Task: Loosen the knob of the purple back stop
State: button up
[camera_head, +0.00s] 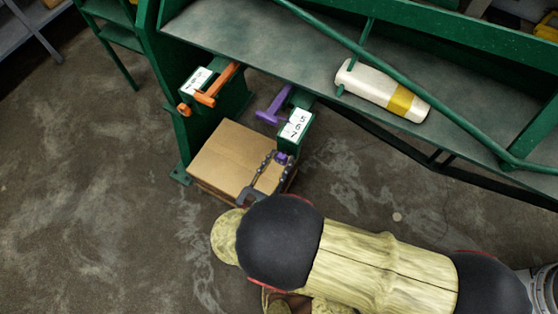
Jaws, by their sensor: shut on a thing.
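The purple back stop (272,107) is a T-shaped bar sticking out from the green machine, beside a white scale (296,123) marked 5, 6, 7. Its purple knob (281,158) sits below the scale's green block. My gripper (279,161) reaches up from below and is shut on the knob, with a dark finger on each side. The fingers partly cover the knob, and my arm hides the floor below it. I cannot tell how far the knob is turned.
An orange stop (217,86) with its own scale (197,81) is to the left. A cardboard box (233,160) is on the floor just left of my fingers. The left floor is clear.

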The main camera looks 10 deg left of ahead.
jog(key=shift+r+n+p, duration=0.1)
jog(key=shift+n+p, duration=0.3)
jog(key=shift+p, duration=0.15)
jog(key=n+p, duration=0.4)
jog(key=p, duration=0.1)
jog(key=shift+a+r, duration=0.1)
jog(key=n+p, duration=0.6)
jog(key=shift+a+n, duration=0.1)
jog(key=shift+n, duration=0.2)
jog(key=n+p, duration=0.1)
jog(key=n, duration=0.1)
jog(key=n+p, duration=0.1)
jog(key=n, duration=0.1)
jog(key=n+p, duration=0.1)
jog(key=n, duration=0.1)
jog(key=shift+w+f+p, duration=0.1)
jog(key=shift+f+p, duration=0.25)
jog(key=shift+p, duration=0.05)
jog(key=n+p, duration=0.2)
jog(key=n, duration=0.4)
jog(key=shift+f, duration=0.2)
jog(key=shift+n, duration=0.3)
jog(key=o, duration=1.1)
jog(key=shift+o, duration=0.2)
jog(key=shift+r, duration=0.1)
